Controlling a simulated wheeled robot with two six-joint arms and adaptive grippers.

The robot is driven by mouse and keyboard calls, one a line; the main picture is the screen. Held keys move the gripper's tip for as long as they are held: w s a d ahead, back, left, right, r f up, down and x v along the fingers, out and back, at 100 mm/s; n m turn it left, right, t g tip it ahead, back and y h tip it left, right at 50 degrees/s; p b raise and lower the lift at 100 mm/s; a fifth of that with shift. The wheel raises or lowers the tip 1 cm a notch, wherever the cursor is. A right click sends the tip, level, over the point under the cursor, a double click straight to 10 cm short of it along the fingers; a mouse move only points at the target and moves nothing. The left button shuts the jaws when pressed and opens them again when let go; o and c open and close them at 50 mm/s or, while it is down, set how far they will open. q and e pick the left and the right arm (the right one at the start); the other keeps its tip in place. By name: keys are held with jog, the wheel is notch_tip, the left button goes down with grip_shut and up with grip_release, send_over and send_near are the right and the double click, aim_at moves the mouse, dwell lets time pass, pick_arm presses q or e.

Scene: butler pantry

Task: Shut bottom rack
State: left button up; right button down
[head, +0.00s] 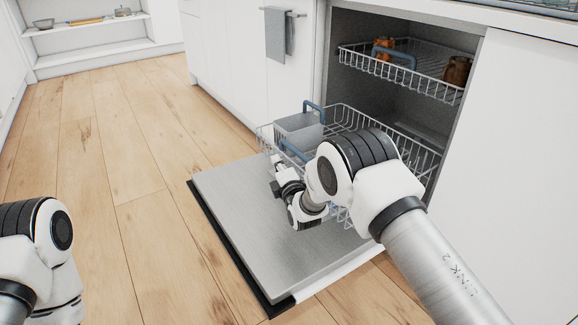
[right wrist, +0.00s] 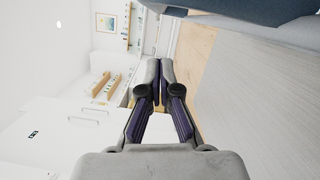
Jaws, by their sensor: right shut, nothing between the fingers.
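The bottom rack (head: 362,113), a white wire basket, is pulled out of the dishwasher (head: 400,95) and hangs over its lowered door (head: 235,205). A blue handle bar (head: 293,151) shows at the rack's front, and a grey box-like item (head: 298,127) sits in the rack. My right gripper (head: 278,162) is at the rack's front left, above the door; touching or apart, I cannot tell. Its fingers (right wrist: 160,68) are shut and empty in the right wrist view. My right arm hides part of the rack. My left arm shows at the left edge, its gripper out of view.
The upper rack (head: 440,88) is partly out and holds brown items (head: 457,70). A grey towel (head: 278,35) hangs on the cabinet left of the dishwasher. The wooden floor (head: 120,150) left of the door is clear. White shelves (head: 95,52) stand far back.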

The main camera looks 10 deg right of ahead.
aim_at(289, 158)
jog(key=d, duration=0.2)
jog(key=w+d+b, duration=0.1)
jog(key=shift+d+r, duration=0.25)
jog(key=shift+d, duration=0.05)
pick_arm(q)
jog(key=shift+f, duration=0.95)
pick_arm(e)
jog(key=shift+r, duration=0.1)
jog(key=shift+d, duration=0.1)
